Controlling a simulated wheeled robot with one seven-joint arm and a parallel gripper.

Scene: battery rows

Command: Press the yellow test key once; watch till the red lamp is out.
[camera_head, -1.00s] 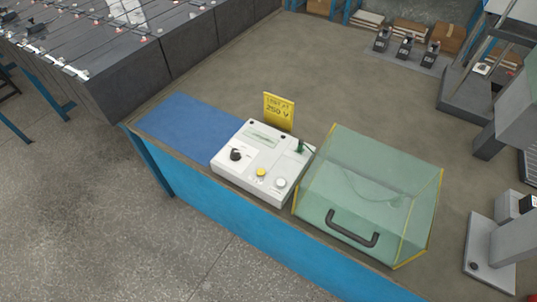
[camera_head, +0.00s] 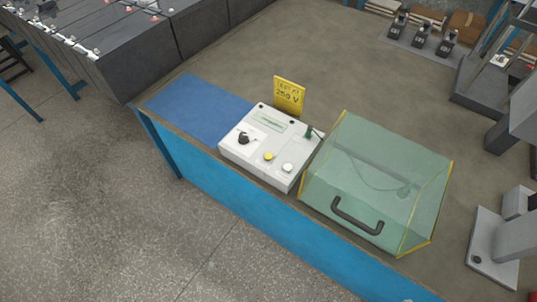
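A white test box (camera_head: 262,160) stands on the bench beside a blue mat. On its top are a yellow key (camera_head: 268,156), a black rotary knob (camera_head: 243,138), a pale window (camera_head: 268,121) and a whitish round lamp or button (camera_head: 288,167) right of the key. No part of the box shows red, and I cannot tell which part is the red lamp. A yellow sign (camera_head: 289,96) reading 250 V stands behind the box. My gripper is not in view.
A clear green cover (camera_head: 385,160) with a black handle (camera_head: 357,216) stands right of the box, a cable inside. The blue mat (camera_head: 198,108) is bare. Dark battery blocks (camera_head: 135,60) are at upper left. Grey equipment (camera_head: 497,240) stands at right. The bench middle is clear.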

